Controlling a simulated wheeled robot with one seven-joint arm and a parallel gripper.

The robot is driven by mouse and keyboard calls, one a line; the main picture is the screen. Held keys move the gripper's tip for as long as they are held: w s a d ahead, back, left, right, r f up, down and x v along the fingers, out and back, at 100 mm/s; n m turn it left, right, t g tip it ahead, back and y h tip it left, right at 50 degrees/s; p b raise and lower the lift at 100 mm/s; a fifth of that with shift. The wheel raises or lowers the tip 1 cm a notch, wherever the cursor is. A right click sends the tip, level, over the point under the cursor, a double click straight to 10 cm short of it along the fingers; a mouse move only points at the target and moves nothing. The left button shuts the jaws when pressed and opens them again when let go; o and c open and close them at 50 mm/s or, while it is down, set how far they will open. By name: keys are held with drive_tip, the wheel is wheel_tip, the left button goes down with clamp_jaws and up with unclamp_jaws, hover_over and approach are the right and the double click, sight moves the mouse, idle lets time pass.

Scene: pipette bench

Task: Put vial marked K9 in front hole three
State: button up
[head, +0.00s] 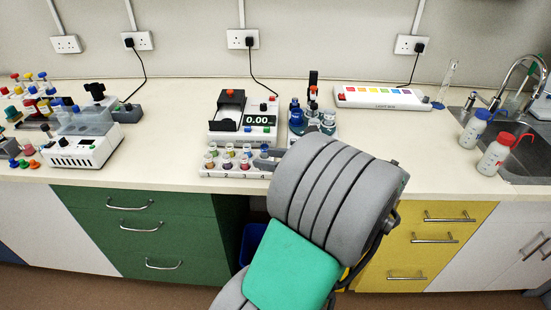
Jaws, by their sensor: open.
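A white vial rack (233,173) stands near the front edge of the bench in the head view. Its front is numbered 1, 2, 3 and 4. Several small vials with coloured contents stand in it, in two rows. The labels are too small to read, so I cannot tell which vial is K9. My grey and green arm reaches over the bench and covers the area right of the rack. Only the dark grey fingers of my gripper (268,158) show, at the rack's right end by hole four. They are open; I see no vial between them. The rack's right end is partly hidden.
A colour meter (257,121) reading 0.00 stands behind the rack. A bottle stand (318,123) is close to its right, beside my arm. A light box (382,97) lies at the back. White instruments (82,149) fill the left; a sink and wash bottles (494,155) are right.

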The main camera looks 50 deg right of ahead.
drive_tip(key=w+a+f+n+g+y, duration=0.1)
drive_tip(key=w+a+f+n+g, duration=0.2)
drive_tip(key=a+n, duration=0.6)
drive_tip(key=w+a+f+n+g+y, duration=0.15)
drive_tip(key=a+n+g, duration=0.25)
drive_tip(key=a+n, duration=0.55)
drive_tip(key=s+a+n+g+h, duration=0.1)
drive_tip(key=s+a+n, duration=0.2)
drive_tip(key=a+n, duration=0.3)
drive_tip(key=s+a+n+g+h, duration=0.2)
drive_tip(key=a+n, duration=0.5)
drive_tip(key=n, duration=0.4)
drive_tip(key=shift+s+a+f, duration=0.15)
drive_tip(key=shift+s, duration=0.5)
drive_tip(key=shift+n, duration=0.25)
